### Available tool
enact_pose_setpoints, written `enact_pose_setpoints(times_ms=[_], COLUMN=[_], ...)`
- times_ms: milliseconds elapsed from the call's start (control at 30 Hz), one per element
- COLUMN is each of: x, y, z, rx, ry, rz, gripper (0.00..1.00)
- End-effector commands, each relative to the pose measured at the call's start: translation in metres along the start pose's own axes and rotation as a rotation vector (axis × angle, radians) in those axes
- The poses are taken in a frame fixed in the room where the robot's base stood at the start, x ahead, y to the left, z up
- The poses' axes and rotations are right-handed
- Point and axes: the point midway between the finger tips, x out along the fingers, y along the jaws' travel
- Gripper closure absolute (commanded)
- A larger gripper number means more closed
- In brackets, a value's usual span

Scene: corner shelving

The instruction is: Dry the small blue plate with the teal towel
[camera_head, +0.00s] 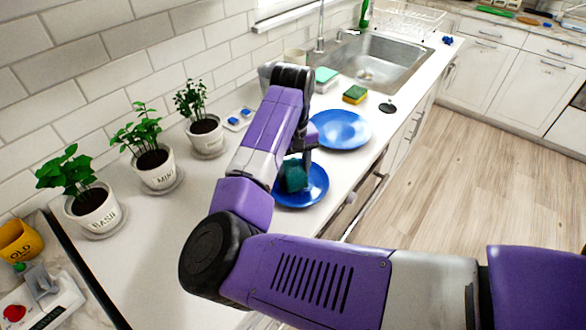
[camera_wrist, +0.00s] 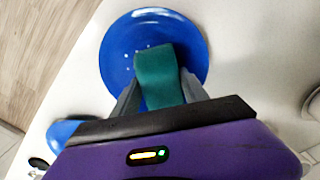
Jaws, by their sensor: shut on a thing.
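The small blue plate (camera_head: 314,186) lies on the white counter near its front edge. In the wrist view the small plate (camera_wrist: 122,48) shows several pale spots on its surface. My gripper (camera_head: 298,168) is shut on the teal towel (camera_head: 292,175), above or on the plate; I cannot tell whether the towel touches it. The towel also shows in the wrist view (camera_wrist: 160,75), bunched between the two fingers and covering the plate's middle. My arm hides part of the plate's left side in the head view.
A larger blue plate (camera_head: 342,128) lies just beyond the small one. A sponge (camera_head: 355,94) and a sink (camera_head: 375,62) are farther back. Potted plants stand along the wall, with a basil pot (camera_head: 95,209) and a mint pot (camera_head: 157,170). The counter left of my arm is mostly clear.

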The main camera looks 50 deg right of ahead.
Motion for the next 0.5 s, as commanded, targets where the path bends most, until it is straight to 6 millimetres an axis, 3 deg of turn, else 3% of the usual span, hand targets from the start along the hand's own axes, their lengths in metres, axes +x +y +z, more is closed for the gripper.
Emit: enact_pose_setpoints(times_ms=[333,500], x=[0.004,0.002], y=[0.0,0.003], z=[0.001,0.012], rx=[-0.001,0.0], ry=[0.0,-0.002], rz=[0.0,0.002], gripper=[0.81,0.81])
